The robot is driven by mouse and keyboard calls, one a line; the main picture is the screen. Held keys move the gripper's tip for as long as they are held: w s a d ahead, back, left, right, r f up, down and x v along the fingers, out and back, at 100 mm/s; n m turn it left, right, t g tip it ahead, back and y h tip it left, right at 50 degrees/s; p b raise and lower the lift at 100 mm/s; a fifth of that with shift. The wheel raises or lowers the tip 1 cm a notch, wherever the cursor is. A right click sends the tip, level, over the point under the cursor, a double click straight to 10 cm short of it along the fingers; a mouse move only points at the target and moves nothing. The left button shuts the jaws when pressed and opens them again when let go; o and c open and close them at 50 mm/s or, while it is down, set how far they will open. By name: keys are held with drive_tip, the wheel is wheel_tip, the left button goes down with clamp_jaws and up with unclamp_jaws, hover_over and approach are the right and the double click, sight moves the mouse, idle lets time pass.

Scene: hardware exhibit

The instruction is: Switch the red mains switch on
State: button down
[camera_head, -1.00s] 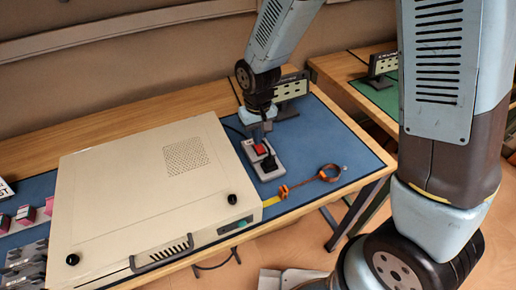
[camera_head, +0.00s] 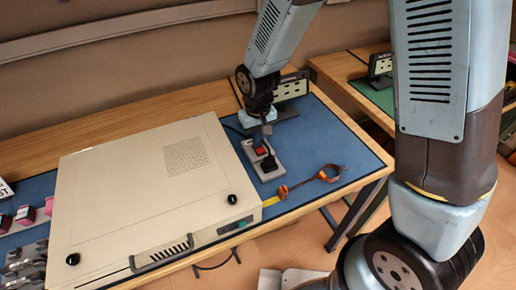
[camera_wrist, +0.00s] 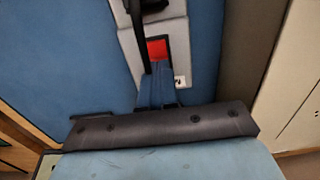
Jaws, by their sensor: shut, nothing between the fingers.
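The red mains switch (camera_head: 258,151) sits on a light grey block (camera_head: 249,155) on the blue mat, right of the big beige case. It also shows in the wrist view as a red patch (camera_wrist: 157,49). A black part stands on the same block, in front of the switch (camera_head: 268,164). My gripper (camera_head: 266,134) is shut and empty, pointing down just above and behind the switch. In the wrist view its fingers (camera_wrist: 158,70) end at the red patch's near edge and may hide part of it. I cannot tell if they touch, or which way the switch is tilted.
The beige case (camera_head: 130,190) fills the mat's middle left. The blue mat (camera_head: 335,135) is clear toward the right.

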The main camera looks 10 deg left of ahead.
wheel_tip(320, 180, up, 7)
idle(1.2)
drive_tip(key=shift+f, duration=0.1)
